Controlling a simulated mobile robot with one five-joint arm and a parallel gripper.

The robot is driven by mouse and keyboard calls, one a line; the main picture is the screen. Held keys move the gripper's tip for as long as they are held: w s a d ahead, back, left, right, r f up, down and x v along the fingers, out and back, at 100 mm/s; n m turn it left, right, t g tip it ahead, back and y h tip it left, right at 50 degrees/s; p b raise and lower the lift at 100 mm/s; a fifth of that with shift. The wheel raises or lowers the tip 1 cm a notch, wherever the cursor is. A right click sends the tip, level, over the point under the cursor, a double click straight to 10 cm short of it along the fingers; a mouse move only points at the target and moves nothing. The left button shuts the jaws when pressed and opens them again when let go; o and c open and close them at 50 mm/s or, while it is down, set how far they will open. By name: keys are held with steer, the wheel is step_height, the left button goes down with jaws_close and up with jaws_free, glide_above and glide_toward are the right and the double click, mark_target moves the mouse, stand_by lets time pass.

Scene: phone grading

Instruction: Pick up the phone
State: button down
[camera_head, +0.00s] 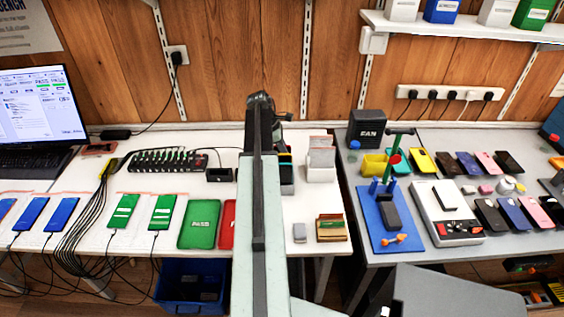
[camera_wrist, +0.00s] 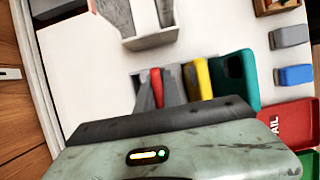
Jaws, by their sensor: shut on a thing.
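My gripper (camera_wrist: 158,84) shows in the wrist view as two grey fingers above the dark edge of its body. It is shut on a thin red phone (camera_wrist: 157,88), seen edge-on between the fingers. A yellow phone (camera_wrist: 202,78) and a teal phone (camera_wrist: 237,78) with a dark camera patch stand on edge just right of it. My body hides their lower parts. In the head view my arm covers the gripper and most of this row, so I cannot tell there whether the red phone is lifted.
A white box (camera_head: 320,165) stands right of my arm on the white table. The green PASS tray (camera_head: 198,224) and red FAIL tray (camera_wrist: 290,124) lie near. A wooden card holder (camera_head: 331,228) is at the front. The right table (camera_head: 440,258) carries several phones and a blue mat (camera_head: 382,240).

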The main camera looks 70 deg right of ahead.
stand_by(0.4)
step_height(320, 180, up, 10)
steer(key=p, duration=1)
steer(key=shift+r, duration=0.15)
steer(key=shift+w, duration=0.1)
